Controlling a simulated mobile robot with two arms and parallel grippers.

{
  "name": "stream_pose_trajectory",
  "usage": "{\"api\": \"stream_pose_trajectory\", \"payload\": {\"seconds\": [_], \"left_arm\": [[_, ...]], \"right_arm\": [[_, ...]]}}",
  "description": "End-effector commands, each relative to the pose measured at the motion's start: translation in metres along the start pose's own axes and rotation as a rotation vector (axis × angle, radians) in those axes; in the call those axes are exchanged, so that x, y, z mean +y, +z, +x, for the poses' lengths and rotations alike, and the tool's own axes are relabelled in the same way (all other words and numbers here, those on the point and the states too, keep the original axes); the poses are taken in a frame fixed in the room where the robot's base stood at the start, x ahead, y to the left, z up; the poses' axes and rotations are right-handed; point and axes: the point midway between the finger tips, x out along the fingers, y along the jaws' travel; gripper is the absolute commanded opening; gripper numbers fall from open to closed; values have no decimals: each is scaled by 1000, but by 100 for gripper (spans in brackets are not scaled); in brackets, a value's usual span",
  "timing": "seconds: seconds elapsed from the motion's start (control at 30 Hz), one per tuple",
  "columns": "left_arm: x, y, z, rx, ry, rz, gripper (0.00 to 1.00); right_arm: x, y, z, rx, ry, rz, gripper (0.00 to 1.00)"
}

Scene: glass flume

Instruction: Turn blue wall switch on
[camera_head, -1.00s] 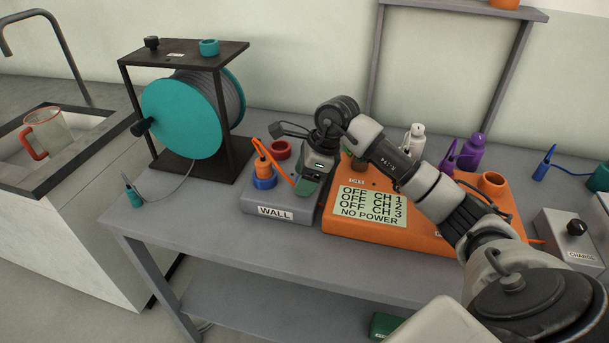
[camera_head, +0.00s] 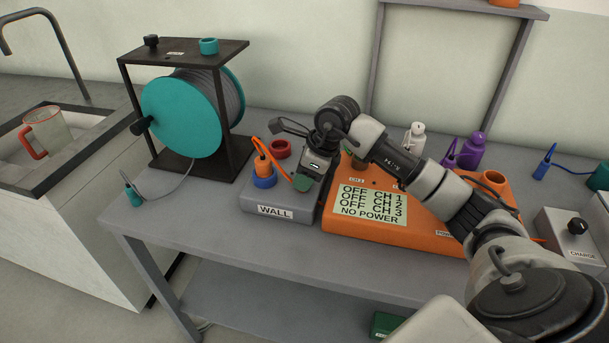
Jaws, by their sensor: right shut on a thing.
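The grey wall box (camera_head: 268,209), labelled WALL, sits on the bench. It carries a blue ring socket (camera_head: 264,182) with an orange plug (camera_head: 262,164) in it, and a red ring socket (camera_head: 280,149) behind. My right gripper (camera_head: 303,186) points down at the right part of this box, beside the orange cable. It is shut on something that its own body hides. A small green part shows at its tip; I cannot tell what it belongs to. No blue switch lever is clearly visible. My left gripper is not in view.
An orange box (camera_head: 400,237) stands right of the wall box; its display (camera_head: 371,205) reads OFF for CH 1, CH 2, CH 3 and NO POWER. A teal cable reel (camera_head: 184,118) stands left. A charger box (camera_head: 570,237) is at far right. The bench front-left is clear.

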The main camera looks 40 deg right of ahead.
Motion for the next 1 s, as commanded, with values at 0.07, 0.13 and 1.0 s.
{"api": "stream_pose_trajectory", "payload": {"seconds": [0.07, 0.13, 1.0], "left_arm": [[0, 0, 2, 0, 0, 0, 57], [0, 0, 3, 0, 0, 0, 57], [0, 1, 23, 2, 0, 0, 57]], "right_arm": [[0, 0, 0, 0, -29, 58, 11], [0, 0, 0, -1, -55, 119, 11], [3, 3, 0, -5, -369, 881, 11]]}}
